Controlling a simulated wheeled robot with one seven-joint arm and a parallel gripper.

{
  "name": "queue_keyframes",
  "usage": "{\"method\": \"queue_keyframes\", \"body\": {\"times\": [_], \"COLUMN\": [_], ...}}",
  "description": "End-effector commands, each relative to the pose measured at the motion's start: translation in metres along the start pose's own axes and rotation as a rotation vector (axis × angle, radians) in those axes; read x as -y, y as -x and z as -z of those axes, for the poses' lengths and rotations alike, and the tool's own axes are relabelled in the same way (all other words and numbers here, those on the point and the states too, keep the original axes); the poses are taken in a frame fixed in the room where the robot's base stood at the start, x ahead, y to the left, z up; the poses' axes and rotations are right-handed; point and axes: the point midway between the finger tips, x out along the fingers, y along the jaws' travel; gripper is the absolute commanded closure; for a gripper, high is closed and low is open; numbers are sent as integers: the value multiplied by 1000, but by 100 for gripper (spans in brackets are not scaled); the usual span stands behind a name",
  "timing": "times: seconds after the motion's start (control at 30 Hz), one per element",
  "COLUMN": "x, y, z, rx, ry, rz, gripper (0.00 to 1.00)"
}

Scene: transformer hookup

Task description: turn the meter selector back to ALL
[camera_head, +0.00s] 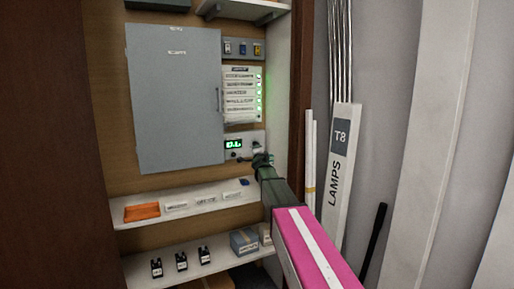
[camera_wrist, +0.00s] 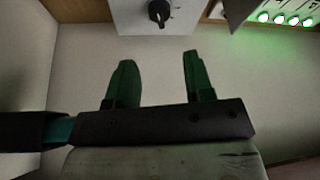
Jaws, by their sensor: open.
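The meter (camera_head: 243,145) is a pale box on the back panel with a lit green display. Its selector, a black knob (camera_wrist: 159,12), shows at the top of the wrist view with small marks around it. I cannot read the marks or tell which position it points to. My gripper (camera_wrist: 157,60) has two green fingers, spread apart with nothing between them. In the wrist view the knob lies beyond the fingertips, near the middle of the gap, and is not touched. In the head view my gripper (camera_head: 262,161) is at the meter's lower right and partly hides that corner.
A grey cabinet door (camera_head: 175,100) is left of the meter. A label panel with green lamps (camera_head: 243,94) is above it. A shelf (camera_head: 215,202) with an orange tray (camera_head: 142,212) lies below. The side wall and a lamp box (camera_head: 340,160) are at right.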

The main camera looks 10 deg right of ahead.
Motion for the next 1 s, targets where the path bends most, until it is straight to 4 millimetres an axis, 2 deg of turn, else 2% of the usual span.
{"method": "queue_keyframes", "body": {"times": [0.5, 0.6, 0.73, 0.97, 1.0], "x": [0, 0, 0, 0, 0], "y": [-84, -95, -102, -101, -101], "z": [-1, -1, -1, 0, 0], "rx": [2, 2, 3, 3, 3], "ry": [1, 1, 1, 0, 0], "rz": [0, 0, 0, 0, 0], "gripper": [52, 52, 52, 52, 59]}}
